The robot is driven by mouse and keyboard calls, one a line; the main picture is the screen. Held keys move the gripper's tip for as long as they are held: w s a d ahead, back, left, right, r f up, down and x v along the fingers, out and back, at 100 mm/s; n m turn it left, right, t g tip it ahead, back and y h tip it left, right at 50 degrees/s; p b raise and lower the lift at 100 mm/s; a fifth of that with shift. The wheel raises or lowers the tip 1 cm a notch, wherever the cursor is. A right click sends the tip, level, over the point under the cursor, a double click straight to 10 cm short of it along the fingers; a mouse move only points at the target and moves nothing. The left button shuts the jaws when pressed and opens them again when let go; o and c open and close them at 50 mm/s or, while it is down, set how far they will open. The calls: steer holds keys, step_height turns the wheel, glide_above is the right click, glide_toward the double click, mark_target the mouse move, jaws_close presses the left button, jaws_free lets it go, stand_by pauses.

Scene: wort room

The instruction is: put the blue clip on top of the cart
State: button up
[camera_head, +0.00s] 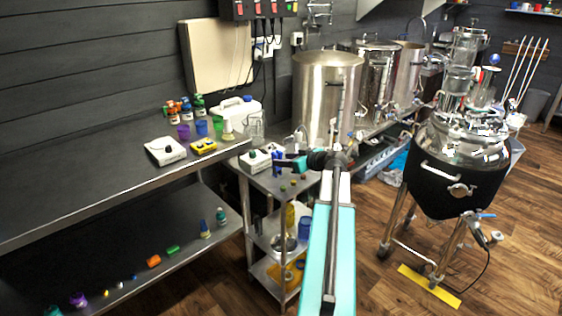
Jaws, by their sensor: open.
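A small upright dark-blue piece (276,164), which looks like the blue clip, is at the tip of my gripper (285,163), over the back left part of the cart's top. The cart (308,180) is a metal stand with shelves below its top. My gripper is open, reaching left above the cart top. The piece overlaps the fingertips in the picture, and I cannot tell whether it touches them or rests on the cart. My teal arm hides the cart's right side.
A white device (262,157) and several small pieces share the cart top. The bench (100,185) on the left holds cups, bottles and a yellow device (203,146). Steel kettles (325,95) stand behind.

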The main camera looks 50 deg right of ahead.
steer(key=b+v, duration=0.1)
steer(key=v, duration=0.7)
steer(key=shift+s+r, duration=0.15)
steer(key=shift+s, duration=0.2)
steer(key=shift+w, duration=0.1)
